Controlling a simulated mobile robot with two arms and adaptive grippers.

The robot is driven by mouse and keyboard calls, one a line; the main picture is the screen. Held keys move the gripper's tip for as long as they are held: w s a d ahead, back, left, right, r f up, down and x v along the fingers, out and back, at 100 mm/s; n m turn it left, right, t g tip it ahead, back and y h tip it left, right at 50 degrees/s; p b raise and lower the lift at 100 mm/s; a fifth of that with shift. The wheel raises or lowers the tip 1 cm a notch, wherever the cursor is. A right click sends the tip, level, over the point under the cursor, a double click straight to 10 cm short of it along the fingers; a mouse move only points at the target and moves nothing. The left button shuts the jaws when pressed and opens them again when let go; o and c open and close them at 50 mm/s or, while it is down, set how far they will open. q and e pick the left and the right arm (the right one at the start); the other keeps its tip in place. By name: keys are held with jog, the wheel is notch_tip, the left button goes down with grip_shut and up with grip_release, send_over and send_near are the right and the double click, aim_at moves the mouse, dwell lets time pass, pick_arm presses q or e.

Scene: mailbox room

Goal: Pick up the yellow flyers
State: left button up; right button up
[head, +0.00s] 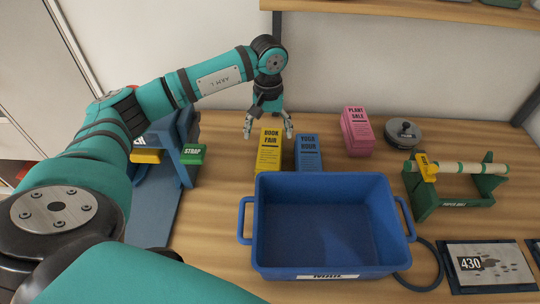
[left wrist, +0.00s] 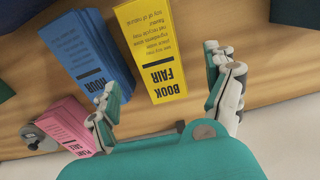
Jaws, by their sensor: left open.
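The yellow flyers (head: 269,152), a stack marked "BOOK FAIR", stand on the wooden table behind the blue tub. In the left wrist view the yellow flyers (left wrist: 152,50) show between and beyond the fingertips. My left gripper (head: 268,132) is open above and just behind the yellow stack, pointing down, with a finger to either side of it in the picture. My right gripper is not in view.
Blue flyers (head: 308,153) stand close to the right of the yellow ones, with pink flyers (head: 356,130) farther right. An empty blue tub (head: 262,225) is in front. A green paper-roll holder (head: 455,192) and a grey round object (head: 403,133) are at right.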

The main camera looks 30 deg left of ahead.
aim_at(270, 146)
pick_arm(q)
jog(key=shift+f, duration=0.5)
jog(key=shift+d+f+p, duration=0.1)
jog(key=shift+f+p, duration=0.3)
jog(key=shift+p, duration=0.1)
notch_tip(270, 146, down, 4)
jog(key=shift+d+r+p, duration=0.1)
jog(key=shift+r+p, duration=0.1)
jog(key=shift+p, duration=0.6)
jog(key=shift+f, duration=0.35)
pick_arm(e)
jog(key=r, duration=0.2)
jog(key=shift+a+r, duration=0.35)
pick_arm(q)
jog(key=shift+c, duration=0.3)
jog(key=c, duration=0.9)
jog(key=shift+w, duration=0.1)
grip_shut()
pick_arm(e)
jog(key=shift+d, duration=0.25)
